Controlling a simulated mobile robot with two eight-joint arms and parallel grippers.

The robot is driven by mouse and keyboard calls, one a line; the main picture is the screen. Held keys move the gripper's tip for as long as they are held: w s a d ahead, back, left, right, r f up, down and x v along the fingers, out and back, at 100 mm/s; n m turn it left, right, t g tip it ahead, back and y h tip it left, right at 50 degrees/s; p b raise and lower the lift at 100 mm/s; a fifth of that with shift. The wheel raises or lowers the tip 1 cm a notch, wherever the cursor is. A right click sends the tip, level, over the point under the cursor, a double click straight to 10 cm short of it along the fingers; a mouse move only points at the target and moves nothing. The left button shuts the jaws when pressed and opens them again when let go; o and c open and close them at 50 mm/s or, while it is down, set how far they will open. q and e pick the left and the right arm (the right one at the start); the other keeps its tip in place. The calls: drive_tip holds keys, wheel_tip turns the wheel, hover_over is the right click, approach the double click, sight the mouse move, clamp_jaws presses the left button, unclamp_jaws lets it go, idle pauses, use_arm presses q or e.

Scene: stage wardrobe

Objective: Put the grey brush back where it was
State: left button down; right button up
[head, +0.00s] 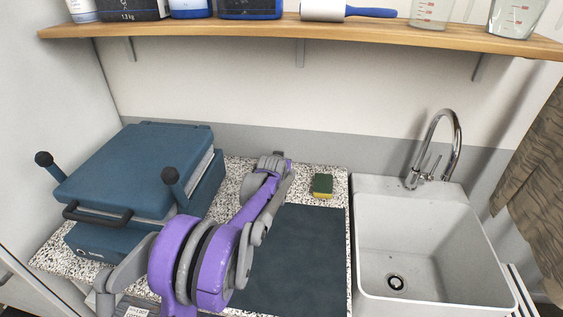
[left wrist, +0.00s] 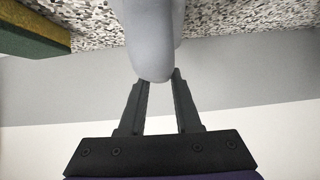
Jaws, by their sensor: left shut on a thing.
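My left arm reaches from the bottom left across the counter in the head view. Its far end is near the back of the counter, and the arm hides most of the gripper there. In the left wrist view my left gripper (left wrist: 159,76) is shut on a smooth, rounded grey thing, which I take to be the grey brush (left wrist: 152,40). Only this rounded part shows, rising out of the top of that view; bristles are not visible. Whether the brush touches the counter I cannot tell. My right gripper is not in view.
A speckled counter (head: 219,203) holds a blue press-like case (head: 135,165) at left, a green-yellow sponge (head: 322,185) and a dark mat (head: 295,255). A white sink (head: 420,225) with a tap (head: 440,140) is at right. A wooden shelf (head: 260,34) with containers runs above.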

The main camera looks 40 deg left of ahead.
use_arm(q)
drive_tip(key=shift+f, duration=0.1)
drive_tip(key=c, duration=0.6)
unclamp_jaws()
drive_tip(key=shift+r, duration=0.25)
drive_tip(key=v, duration=1.2)
drive_tip(key=shift+f, duration=0.1)
